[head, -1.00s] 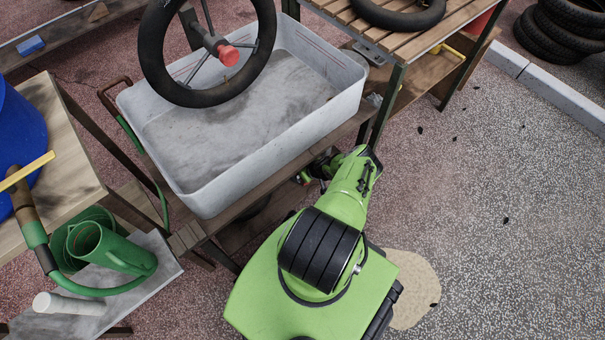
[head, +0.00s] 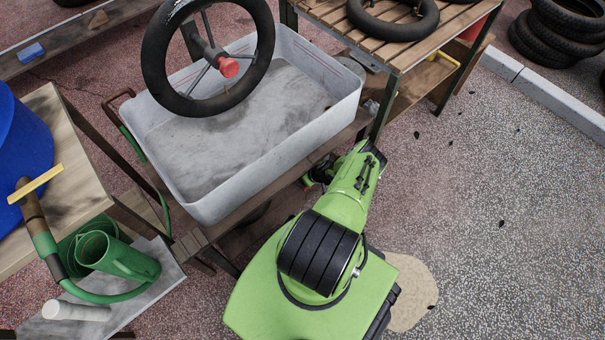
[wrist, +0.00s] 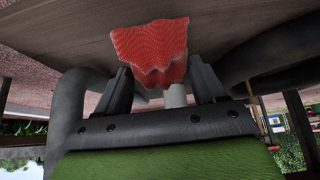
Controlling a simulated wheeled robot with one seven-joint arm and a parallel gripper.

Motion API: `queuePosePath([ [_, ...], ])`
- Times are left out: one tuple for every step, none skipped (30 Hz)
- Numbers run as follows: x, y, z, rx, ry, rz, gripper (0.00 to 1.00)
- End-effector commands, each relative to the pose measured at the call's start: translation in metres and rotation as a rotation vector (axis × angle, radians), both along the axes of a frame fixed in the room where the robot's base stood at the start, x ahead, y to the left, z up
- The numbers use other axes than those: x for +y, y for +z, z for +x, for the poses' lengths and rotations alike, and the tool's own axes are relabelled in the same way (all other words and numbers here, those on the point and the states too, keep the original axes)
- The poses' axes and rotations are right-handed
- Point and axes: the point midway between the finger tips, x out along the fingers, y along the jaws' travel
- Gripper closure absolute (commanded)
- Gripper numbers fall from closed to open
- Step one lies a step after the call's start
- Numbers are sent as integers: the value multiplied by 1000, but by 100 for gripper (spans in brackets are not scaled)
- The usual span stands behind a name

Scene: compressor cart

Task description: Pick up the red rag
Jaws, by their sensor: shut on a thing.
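The red rag (wrist: 150,42) shows in the wrist view as a crumpled, ribbed red cloth between the two dark fingers of my gripper (wrist: 158,72). My gripper is shut on it. A brown wooden surface (wrist: 235,38) lies behind the rag in that view; I cannot tell if the rag still touches it. In the head view my gripper is mostly hidden by my green arm and the bench edge, low beside the grey tub, and the rag cannot be made out clearly there.
A grey tub (head: 185,205) stands on a bench, with a wheel (head: 160,90) above it. A slatted table (head: 335,22) with a tyre is at the upper right. Dark tyre shapes (wrist: 68,110) flank my gripper in the wrist view. Open paving (head: 480,220) lies to the right.

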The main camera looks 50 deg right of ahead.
Motion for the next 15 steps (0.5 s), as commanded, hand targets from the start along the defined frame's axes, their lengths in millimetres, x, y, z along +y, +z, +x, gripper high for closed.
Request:
queuePosePath([
  [4, 1, -12, 2, -2, 4, 60],
  [5, 1, -18, 2, -4, 4, 60],
  [7, 1, -28, 2, -4, 4, 60],
  [9, 1, -36, 2, -4, 4, 60],
  [11, 1, -45, 2, -4, 5, 60],
  [13, 1, -57, 2, -5, 5, 60],
  [15, 1, -66, 2, -4, 3, 60],
  [18, 1, -76, 3, -5, 4, 60],
  [21, 1, -88, 2, -5, 5, 60],
  [23, 0, -98, 3, -5, 5, 60],
  [25, 1, -107, 3, -5, 5, 60],
  [28, 0, -117, 2, -5, 5, 60],
  [29, 0, -124, 1, -5, 5, 60],
  [31, 0, -131, 1, -5, 4, 60],
  [33, 0, -139, 0, -4, 4, 60],
])
